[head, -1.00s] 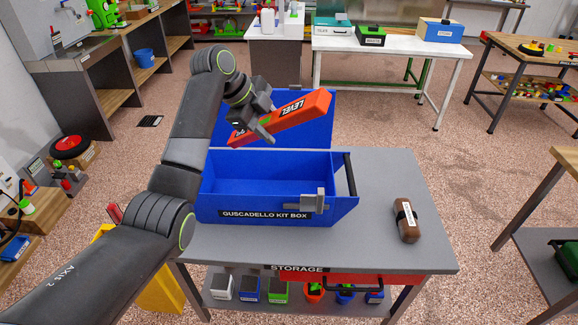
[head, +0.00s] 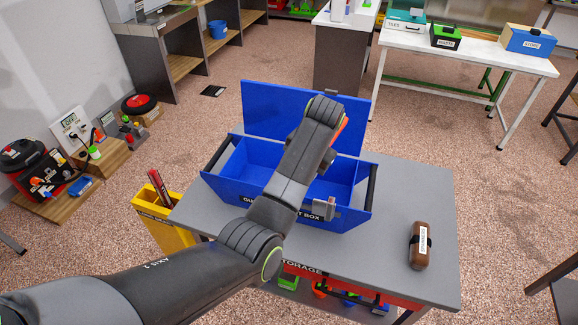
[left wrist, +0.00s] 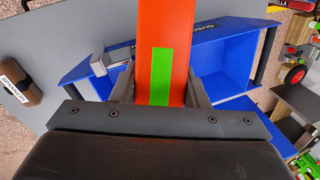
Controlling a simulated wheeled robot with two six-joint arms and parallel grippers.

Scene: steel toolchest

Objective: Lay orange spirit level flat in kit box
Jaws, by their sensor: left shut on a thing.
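The orange spirit level (left wrist: 163,40) stands out in the left wrist view, with a green patch near my fingers. My left gripper (left wrist: 160,88) is shut on it, one finger on each side. In the head view only a thin orange edge of the level (head: 341,131) shows; my left arm hides the rest and the gripper. The blue kit box (head: 232,188) stands open on the grey table, its lid (head: 268,105) raised at the back. The level is over the box; its exact height and tilt are hard to tell. My right gripper is out of view.
A grey latch (head: 323,208) sticks out from the box front. A brown labelled case (head: 420,245) lies on the table's right part. The grey tabletop (head: 395,205) between them is clear. A yellow bin (head: 160,222) stands left of the table.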

